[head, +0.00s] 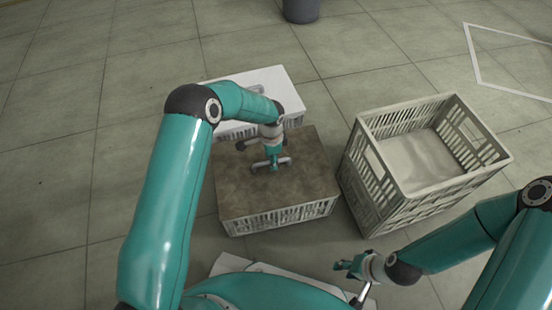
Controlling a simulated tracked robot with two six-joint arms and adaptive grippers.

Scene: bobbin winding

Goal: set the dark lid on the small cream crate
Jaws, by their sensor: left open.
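The dark lid (240,187), a flat brown-grey board, lies over the top of the small cream crate (285,218) in the middle of the head view. The crate's slatted front wall shows beneath the lid's front edge. The lid looks level and roughly lined up with the crate; its far left edge is partly hidden by my arm. My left gripper (271,164) points down at the lid's middle, open, with its fingers spread. I cannot tell whether its fingertips touch the lid. My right gripper (344,267) is low, in front of the crate and apart from it.
A larger open cream crate (393,198) stands close on the right. A white-topped crate (262,87) stands just behind the lid. A grey bin (301,9) is at the far edge. White lines (476,62) mark the tiled floor at the upper right. The left floor is clear.

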